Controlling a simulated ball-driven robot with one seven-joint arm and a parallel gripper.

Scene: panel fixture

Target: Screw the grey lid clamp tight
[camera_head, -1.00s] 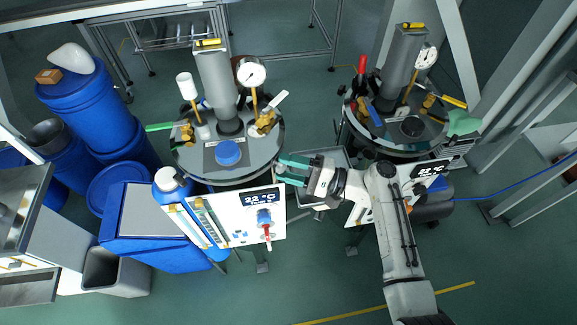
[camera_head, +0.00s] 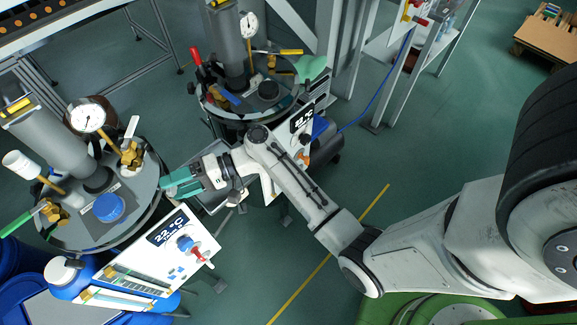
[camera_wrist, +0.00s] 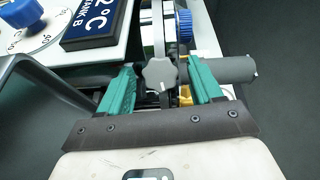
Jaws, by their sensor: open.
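The grey lid clamp shows in the wrist view as a lobed grey knob (camera_wrist: 160,73), between and slightly beyond my green fingers. My gripper (camera_wrist: 161,78) is open around it, with a visible gap on either side. In the head view my gripper (camera_head: 168,186) is at the right rim of the left vessel's round lid (camera_head: 135,212). The clamp cannot be made out there, behind the fingers. Whether a finger touches the knob cannot be told.
A blue cap (camera_head: 108,207), a gauge (camera_head: 88,118) and brass valves stand on the left lid. A temperature panel (camera_head: 168,228) with a red-handled valve is below it. A second vessel (camera_head: 255,100) stands behind my arm. Open floor lies at the lower middle.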

